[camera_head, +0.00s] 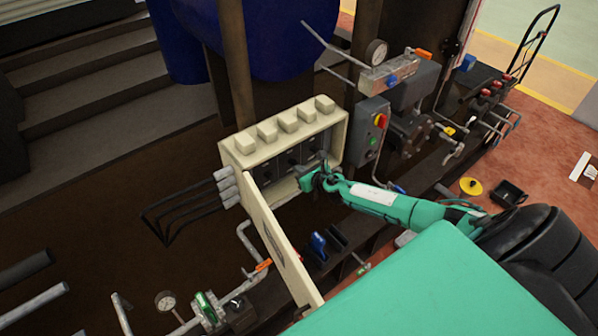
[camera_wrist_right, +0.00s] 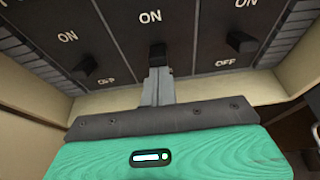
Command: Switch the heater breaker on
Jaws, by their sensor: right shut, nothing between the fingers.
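A cream breaker box (camera_head: 238,150) stands open, with a dark panel of breakers inside. In the right wrist view I see a left switch (camera_wrist_right: 86,68), a middle switch (camera_wrist_right: 157,54) and a right switch (camera_wrist_right: 241,41), with ON printed above and OFF visible by the outer two. No name label is readable, so I cannot tell which is the heater breaker. My right gripper (camera_head: 319,166) reaches into the box; its shut, empty fingertips (camera_wrist_right: 157,76) are just below the middle switch, seemingly at its lower edge. Contact is unclear. My left gripper is not in view.
The box's cream door (camera_head: 283,245) hangs open toward me, left of my right arm. A grey control box (camera_head: 372,128) with a red-yellow knob stands just right of the breaker box. Pipes with a gauge (camera_head: 166,302) lie at lower left.

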